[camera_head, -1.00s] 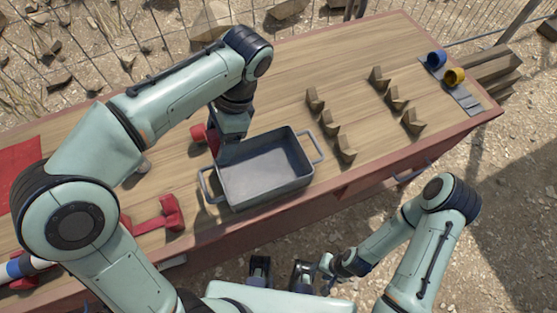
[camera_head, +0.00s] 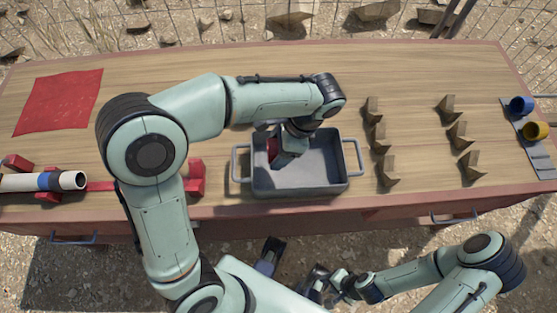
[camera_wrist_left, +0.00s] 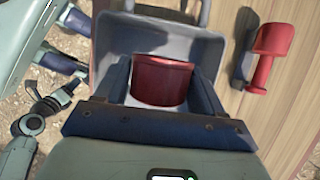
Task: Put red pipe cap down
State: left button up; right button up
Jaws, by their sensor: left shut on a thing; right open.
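The red pipe cap (camera_wrist_left: 161,82) is between the fingers of my left gripper (camera_wrist_left: 160,88) in the left wrist view, and the gripper is shut on it. In the head view the cap (camera_head: 272,149) shows as a small red patch beside my left gripper (camera_head: 286,160), over the left part of the grey tray (camera_head: 335,182). The gripper partly hides it. I cannot tell whether the cap touches the tray floor. My right gripper (camera_head: 295,275) is open and empty, low in front of the table.
A red stand (camera_head: 196,178) is left of the tray, and a white pipe with a blue band (camera_head: 70,181) lies further left. A red cloth (camera_head: 60,102) is at the back left. Several wooden blocks (camera_head: 378,138) stand right of the tray, with blue (camera_head: 521,105) and yellow (camera_head: 536,130) caps beyond.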

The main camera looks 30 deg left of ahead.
pick_arm(q)
notch_tip(320, 180, down, 7)
jog(key=shift+r+b, duration=0.2)
jog(key=shift+b, duration=0.3)
jog(key=shift+f, duration=0.55)
jog(key=shift+f, duration=0.1)
jog(key=o, duration=0.8)
jog(key=shift+o, duration=0.2)
jog(key=p+v, duration=0.2)
jog(key=v, duration=1.1)
jog(key=shift+a+r, duration=0.2)
jog(key=shift+r, duration=0.05)
